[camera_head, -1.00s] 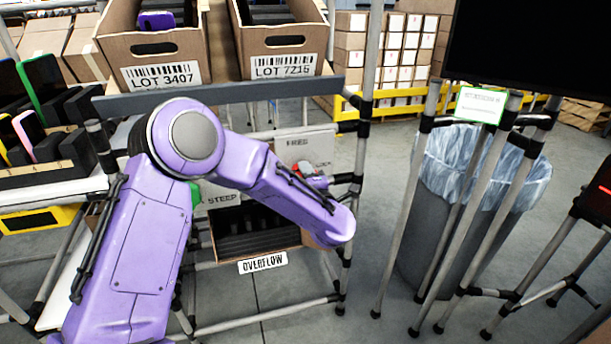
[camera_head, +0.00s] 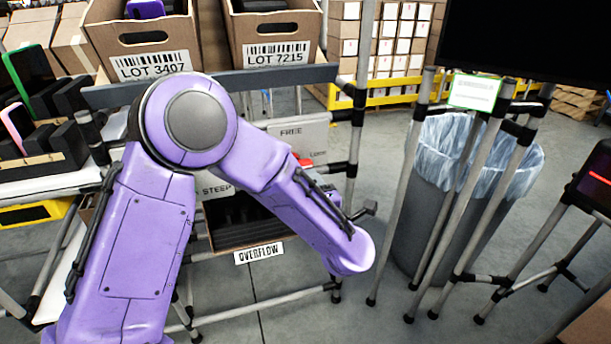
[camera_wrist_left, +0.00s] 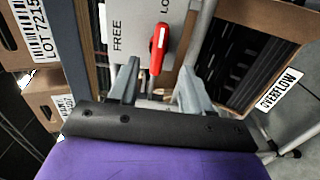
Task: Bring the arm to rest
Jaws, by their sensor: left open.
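My left arm, purple, comes in from the lower left of the head view, bends at a large round elbow joint and slopes down to the right across the rack. My left gripper (camera_wrist_left: 160,88) shows in the left wrist view with its two grey fingers apart and nothing between them. Behind the fingertips are a grey panel marked FREE (camera_wrist_left: 135,25) and a red handle (camera_wrist_left: 158,48). The panel (camera_head: 292,132) also shows in the head view, partly hidden by my forearm. The fingers cannot be made out clearly in the head view. My right gripper is in neither view.
Cartons LOT 3407 (camera_head: 153,66) and LOT 7215 (camera_head: 277,53) sit tilted on the upper rack shelf. A carton labelled OVERFLOW (camera_head: 259,253) is below. A lined grey bin (camera_head: 425,220) stands at right behind metal poles. Open floor lies between rack and bin.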

